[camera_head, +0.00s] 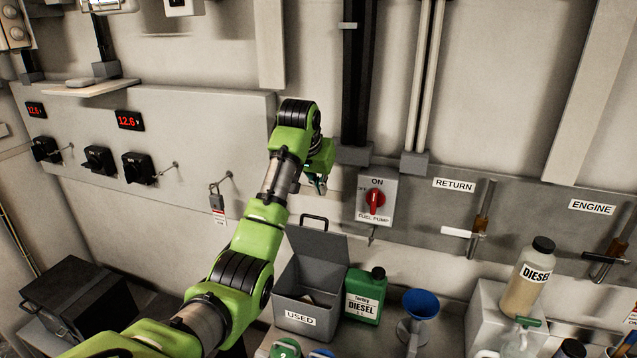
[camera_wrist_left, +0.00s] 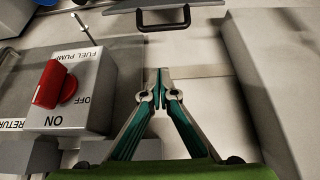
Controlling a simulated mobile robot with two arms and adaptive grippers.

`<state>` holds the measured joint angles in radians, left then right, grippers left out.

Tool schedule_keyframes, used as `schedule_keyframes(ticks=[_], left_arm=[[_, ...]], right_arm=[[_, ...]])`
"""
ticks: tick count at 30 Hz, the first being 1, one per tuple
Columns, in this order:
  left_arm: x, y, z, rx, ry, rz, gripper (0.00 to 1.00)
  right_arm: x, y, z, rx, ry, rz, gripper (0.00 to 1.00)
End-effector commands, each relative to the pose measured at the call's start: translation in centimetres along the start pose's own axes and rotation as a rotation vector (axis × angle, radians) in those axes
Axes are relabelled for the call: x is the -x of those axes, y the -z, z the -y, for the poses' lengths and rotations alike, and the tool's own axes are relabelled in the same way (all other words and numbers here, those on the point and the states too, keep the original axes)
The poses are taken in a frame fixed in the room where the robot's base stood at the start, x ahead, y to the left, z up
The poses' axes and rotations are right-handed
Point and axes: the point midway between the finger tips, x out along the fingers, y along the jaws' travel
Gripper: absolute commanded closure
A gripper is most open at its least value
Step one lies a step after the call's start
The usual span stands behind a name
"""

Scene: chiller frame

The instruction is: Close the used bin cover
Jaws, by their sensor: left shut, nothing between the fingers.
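The grey used bin (camera_head: 286,308), with a white USED label, stands on the bench in the head view. Its cover (camera_head: 318,258) is open and stands up at the back, leaning against or close to the wall panel; I cannot tell if it touches. The cover's dark handle (camera_head: 313,217) is on its top edge. It also shows in the left wrist view (camera_wrist_left: 164,26). My left gripper (camera_head: 318,184) is above the handle, apart from it, near the wall. In the left wrist view its fingertips (camera_wrist_left: 160,77) are together with nothing between them. My right gripper is out of view.
The fuel pump switch box (camera_head: 388,203) is close to the right of my gripper. A green diesel can (camera_head: 364,296) and a blue funnel (camera_head: 420,304) stand right of the bin. A padlock (camera_head: 216,201) hangs on the panel to the left.

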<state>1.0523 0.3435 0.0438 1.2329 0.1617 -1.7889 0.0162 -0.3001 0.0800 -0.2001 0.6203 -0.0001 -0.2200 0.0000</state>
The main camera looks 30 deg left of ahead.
Motion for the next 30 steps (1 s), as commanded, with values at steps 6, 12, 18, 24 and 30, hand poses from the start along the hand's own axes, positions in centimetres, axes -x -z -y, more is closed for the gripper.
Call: schedule_keyframes(ticks=[6,12,18,24,30], left_arm=[[-4.0,0.0,-0.1,0.0,-0.001,0.005,1.0],[-5.7,-0.7,0.0,-0.001,0.0,0.0,1.0],[-5.1,-2.4,0.0,-0.001,0.001,0.0,1.0],[-4.8,-3.6,0.0,-0.001,0.0,0.001,1.0],[-4.8,-3.9,0.0,0.0,0.0,0.001,1.0]], right_arm=[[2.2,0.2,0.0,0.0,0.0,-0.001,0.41],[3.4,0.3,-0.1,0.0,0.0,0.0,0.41],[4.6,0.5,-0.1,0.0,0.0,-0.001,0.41],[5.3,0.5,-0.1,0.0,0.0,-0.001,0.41],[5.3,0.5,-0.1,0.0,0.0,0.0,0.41]])
